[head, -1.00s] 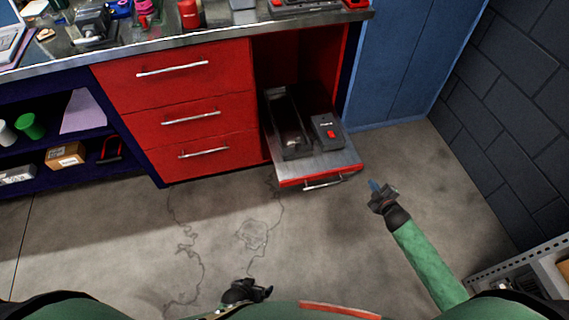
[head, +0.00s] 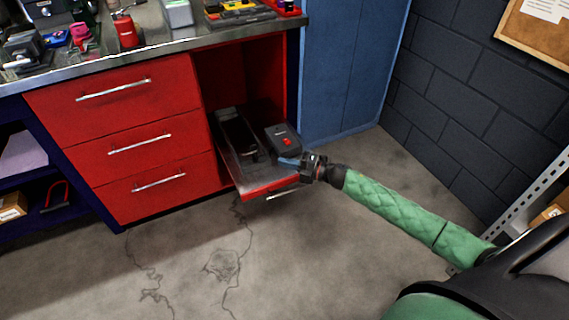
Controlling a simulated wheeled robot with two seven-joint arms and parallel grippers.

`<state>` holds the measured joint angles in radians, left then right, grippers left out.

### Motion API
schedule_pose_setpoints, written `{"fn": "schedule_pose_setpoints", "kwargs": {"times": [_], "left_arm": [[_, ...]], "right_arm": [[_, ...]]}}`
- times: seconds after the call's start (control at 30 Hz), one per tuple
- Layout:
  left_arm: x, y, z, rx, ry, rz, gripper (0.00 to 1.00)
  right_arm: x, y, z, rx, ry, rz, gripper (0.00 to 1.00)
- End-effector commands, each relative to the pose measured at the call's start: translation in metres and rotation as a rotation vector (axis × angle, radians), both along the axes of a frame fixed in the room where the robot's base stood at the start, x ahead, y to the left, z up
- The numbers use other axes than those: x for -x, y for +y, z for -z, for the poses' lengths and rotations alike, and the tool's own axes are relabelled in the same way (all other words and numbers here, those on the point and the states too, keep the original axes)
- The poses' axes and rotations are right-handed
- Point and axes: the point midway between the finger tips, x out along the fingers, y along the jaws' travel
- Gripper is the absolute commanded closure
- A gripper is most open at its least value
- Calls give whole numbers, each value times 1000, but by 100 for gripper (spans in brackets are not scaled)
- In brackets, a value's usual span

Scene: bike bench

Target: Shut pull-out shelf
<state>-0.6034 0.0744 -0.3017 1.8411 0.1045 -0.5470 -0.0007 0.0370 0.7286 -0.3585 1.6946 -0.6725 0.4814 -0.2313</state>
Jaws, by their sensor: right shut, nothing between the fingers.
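The pull-out shelf (head: 236,180) sticks out of the open bay at the right end of the red cabinet, low near the floor. It has a metal top, a red front edge and a bar handle (head: 283,194). My right gripper (head: 290,161) is shut and empty, at the right front corner of the shelf. Its fingertips overlap the shelf's edge in the picture; I cannot tell whether they touch it. My left gripper is out of view.
A dark tray-like item (head: 238,140) and a dark box with a red switch (head: 282,138) ride on the shelf. Three closed red drawers (head: 140,143) are left of it. A blue cabinet (head: 345,70) stands to the right. The floor (head: 310,250) in front is clear.

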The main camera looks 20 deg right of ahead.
Motion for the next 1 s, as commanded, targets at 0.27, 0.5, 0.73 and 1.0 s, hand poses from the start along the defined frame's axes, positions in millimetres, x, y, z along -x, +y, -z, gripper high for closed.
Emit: {"fn": "schedule_pose_setpoints", "kwargs": {"times": [0.27,0.5,0.73,1.0], "left_arm": [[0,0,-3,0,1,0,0],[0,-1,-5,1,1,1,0],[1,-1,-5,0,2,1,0],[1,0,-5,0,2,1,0]], "right_arm": [[-33,34,-2,-1,-1,1,100],[-62,54,0,-1,1,3,100],[-84,54,0,0,0,3,100],[-90,54,0,-1,1,2,100]]}}
